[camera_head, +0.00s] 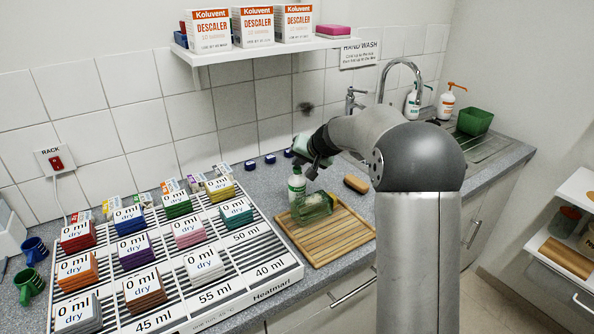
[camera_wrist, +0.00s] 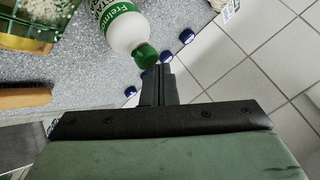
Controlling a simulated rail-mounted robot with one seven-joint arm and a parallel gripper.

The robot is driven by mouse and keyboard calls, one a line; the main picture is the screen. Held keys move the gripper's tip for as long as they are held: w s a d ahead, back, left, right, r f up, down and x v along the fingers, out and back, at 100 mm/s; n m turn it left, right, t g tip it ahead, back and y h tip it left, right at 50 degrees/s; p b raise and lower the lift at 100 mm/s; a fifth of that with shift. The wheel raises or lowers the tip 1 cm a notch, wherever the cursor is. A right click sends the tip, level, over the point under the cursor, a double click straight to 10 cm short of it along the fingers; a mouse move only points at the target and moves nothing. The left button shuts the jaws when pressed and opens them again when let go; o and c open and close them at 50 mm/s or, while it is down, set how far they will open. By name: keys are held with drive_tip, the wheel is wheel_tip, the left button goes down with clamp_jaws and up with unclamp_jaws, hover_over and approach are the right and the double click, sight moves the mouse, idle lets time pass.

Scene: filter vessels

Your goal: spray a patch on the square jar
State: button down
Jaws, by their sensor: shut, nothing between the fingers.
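The square jar (camera_head: 313,208) is green and see-through, and it rests on a slatted wooden board (camera_head: 345,240) on the counter. It seems to show in part at the top left of the wrist view (camera_wrist: 30,28). A white bottle with a green cap (camera_head: 296,184) stands just behind it; in the wrist view the bottle (camera_wrist: 126,27) lies just beyond my fingertips. My gripper (camera_head: 312,172) is shut and empty, above and close to the bottle's cap. In the wrist view its fingers (camera_wrist: 159,75) are together near the green cap; I cannot tell whether they touch it.
A drying rack (camera_head: 285,270) with several stacks of coloured pads fills the left counter. A brown brush (camera_head: 356,183) lies right of the bottle. Small blue caps (camera_head: 251,165) line the wall. A shelf (camera_head: 260,48) with descaler boxes hangs above. The sink is behind my arm.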

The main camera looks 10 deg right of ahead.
drive_tip(key=shift+r, duration=0.1)
drive_tip(key=shift+r+p, duration=0.6)
drive_tip(key=shift+r, duration=0.35)
wheel_tip(320, 180, up, 6)
drive_tip(key=p, duration=0.3)
drive_tip(key=shift+p, duration=0.4)
drive_tip(key=n+g, duration=0.1)
drive_tip(key=g, duration=0.1)
approach(300, 170)
drive_tip(key=s+a+r, duration=0.4)
drive_tip(key=s+a, duration=0.2)
drive_tip(key=s+f+n+g+h, duration=0.1)
drive_tip(key=s+f, duration=0.2)
drive_tip(key=s, duration=0.9)
drive_tip(key=s+d+f+g+h, duration=0.1)
drive_tip(key=s+f+g, duration=0.1)
drive_tip(key=s, duration=0.9)
drive_tip(key=s+f+n+g+h, duration=0.1)
drive_tip(key=s+f+g+h, duration=0.1)
drive_tip(key=s, duration=1)
drive_tip(key=shift+s+d+f+n, duration=0.3)
drive_tip(key=shift+s+d+f, duration=0.1)
drive_tip(key=shift+f, duration=0.45)
